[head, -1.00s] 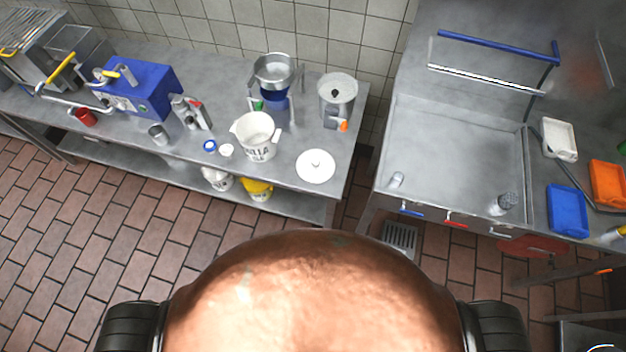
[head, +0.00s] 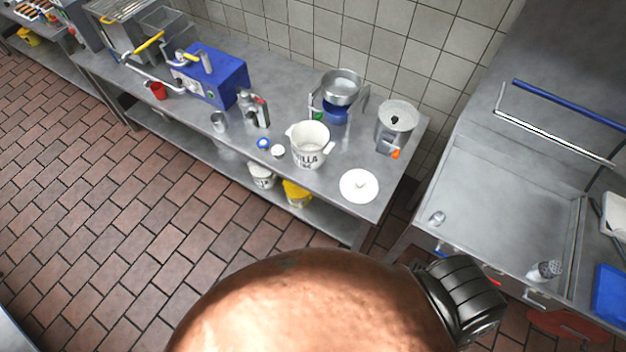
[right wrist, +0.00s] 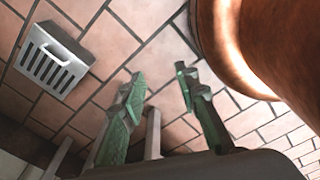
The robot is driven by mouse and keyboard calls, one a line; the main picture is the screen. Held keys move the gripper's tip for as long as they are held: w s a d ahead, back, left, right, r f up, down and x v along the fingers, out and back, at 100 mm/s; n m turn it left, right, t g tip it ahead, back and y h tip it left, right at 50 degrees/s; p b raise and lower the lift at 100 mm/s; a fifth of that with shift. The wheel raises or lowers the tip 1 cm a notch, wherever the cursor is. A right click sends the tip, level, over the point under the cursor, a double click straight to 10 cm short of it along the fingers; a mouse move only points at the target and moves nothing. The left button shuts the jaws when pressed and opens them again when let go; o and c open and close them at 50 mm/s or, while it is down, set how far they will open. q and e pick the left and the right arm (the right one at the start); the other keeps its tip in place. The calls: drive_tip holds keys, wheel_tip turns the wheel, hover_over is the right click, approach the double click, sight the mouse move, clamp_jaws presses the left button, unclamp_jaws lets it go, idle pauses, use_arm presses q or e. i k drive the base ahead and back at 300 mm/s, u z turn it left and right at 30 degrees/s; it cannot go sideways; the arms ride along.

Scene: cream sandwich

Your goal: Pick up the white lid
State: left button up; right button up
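The white lid (head: 360,186) is a round flat disc with a small knob. In the head view it lies on the steel table (head: 262,183) near its front right corner, to the right of the white bucket (head: 309,146). Nothing covers it. My right gripper (right wrist: 166,82) shows in the right wrist view with its two green fingers apart and nothing between them. It hangs over the brick floor, away from the lid. My left gripper is in neither view.
A metal pot (head: 396,124) with an orange spout and a bowl on a blue stand (head: 340,90) stand behind the lid. Open brick floor lies at left.

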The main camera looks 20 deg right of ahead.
sight(359, 186)
drive_tip(key=u, duration=0.4)
drive_tip(key=i, duration=1.7)
drive_tip(key=z, duration=0.2)
